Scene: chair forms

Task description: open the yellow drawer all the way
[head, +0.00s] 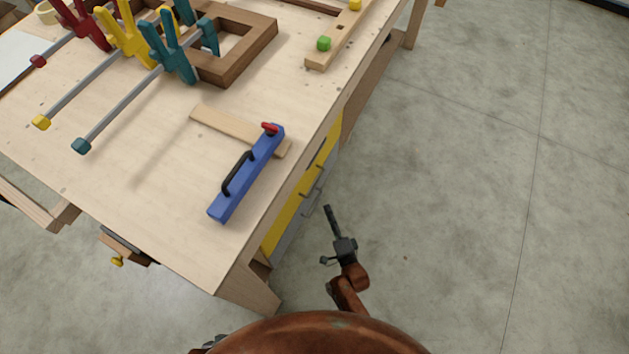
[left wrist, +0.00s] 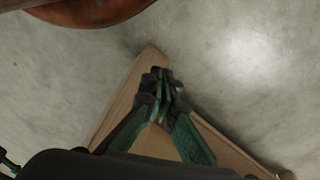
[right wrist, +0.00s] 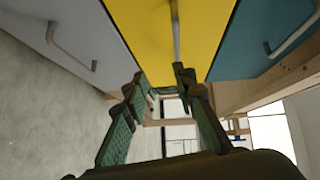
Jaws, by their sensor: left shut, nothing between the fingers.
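The yellow drawer (head: 283,226) is in the side of the workbench, and its front looks about level with its neighbours. In the right wrist view the yellow front (right wrist: 150,35) fills the top middle, with a grey bar handle (right wrist: 176,30) on it. My right gripper (head: 331,234) is off the bench side, over the floor. In the right wrist view its fingers (right wrist: 157,82) are apart and empty, the right fingertip close to the handle's lower end; contact cannot be told. My left gripper (left wrist: 158,82) is shut and empty in the left wrist view, above floor and a wooden part.
A grey front (right wrist: 85,40) and a teal front (right wrist: 262,40) with bar handles flank the yellow one. On the bench top (head: 150,180) lie a blue tool with a black handle (head: 245,175), several clamps (head: 125,105) and a wooden frame (head: 235,50). Floor to the right is clear.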

